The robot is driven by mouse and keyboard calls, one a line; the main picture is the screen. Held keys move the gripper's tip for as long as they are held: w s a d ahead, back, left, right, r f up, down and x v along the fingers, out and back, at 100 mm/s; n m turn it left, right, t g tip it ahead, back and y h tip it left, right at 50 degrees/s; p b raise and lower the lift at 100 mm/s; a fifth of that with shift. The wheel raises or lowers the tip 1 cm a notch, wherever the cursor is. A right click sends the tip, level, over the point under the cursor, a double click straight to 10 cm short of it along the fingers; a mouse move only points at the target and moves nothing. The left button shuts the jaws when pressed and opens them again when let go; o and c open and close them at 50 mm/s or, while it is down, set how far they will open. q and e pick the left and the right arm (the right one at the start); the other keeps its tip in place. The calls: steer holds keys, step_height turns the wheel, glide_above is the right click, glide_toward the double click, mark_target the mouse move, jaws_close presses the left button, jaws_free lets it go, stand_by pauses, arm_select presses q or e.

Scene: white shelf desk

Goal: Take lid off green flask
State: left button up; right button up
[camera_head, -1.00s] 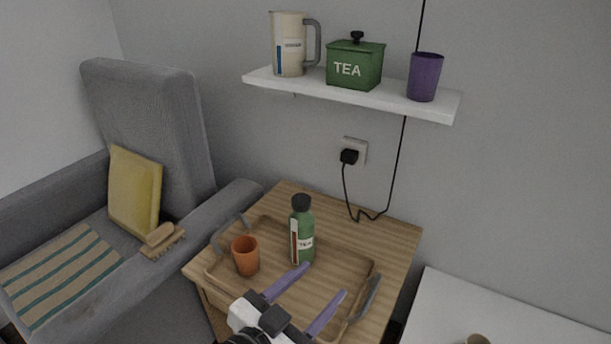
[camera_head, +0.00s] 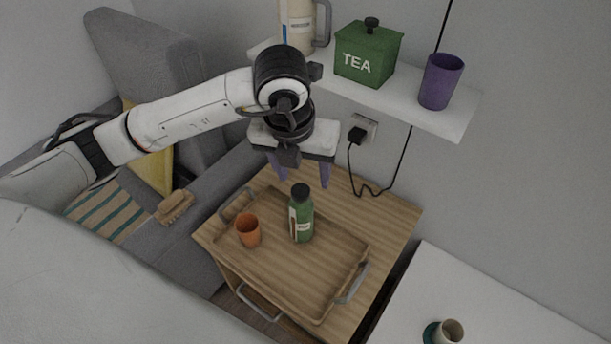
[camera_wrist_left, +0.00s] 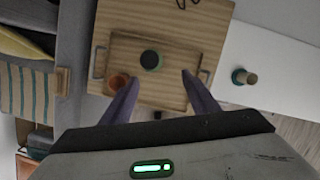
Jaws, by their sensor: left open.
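The green flask (camera_head: 301,222) stands upright in a wooden tray (camera_head: 330,288) on a small wooden table. Its black lid (camera_head: 300,192) is on top. From above, the lid (camera_wrist_left: 150,59) shows in the left wrist view as a dark disc with a green edge around it. My left gripper (camera_head: 302,180) is open and points down above the flask area, its purple fingers apart with nothing between them. In the left wrist view its fingertips (camera_wrist_left: 160,75) lie to either side of the lid, which is farther below. My right gripper is not in view.
An orange cup (camera_head: 248,231) stands in the tray left of the flask. Above, a white shelf (camera_head: 398,98) holds a pitcher, a green tea box (camera_head: 367,52) and a purple cup (camera_head: 440,81). A grey armchair (camera_head: 150,60) is at left, a white desk (camera_head: 480,290) at right.

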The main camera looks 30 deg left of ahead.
mark_target(300, 190)
arm_select(q)
steer(key=shift+y, duration=0.3)
steer(key=shift+w+a+p+x, duration=0.1)
steer(key=shift+a+p+x, duration=0.15)
steer(key=shift+x, duration=1.4)
steer(key=shift+w+a+p+x, duration=0.15)
steer(key=shift+a+x, duration=0.2)
steer(key=shift+x, duration=1.3)
steer(key=shift+w+a+p+x, duration=0.15)
steer(key=shift+a+x, duration=0.15)
steer(key=shift+x, duration=1.3)
steer(key=shift+r, duration=0.15)
steer(key=c, duration=1.1)
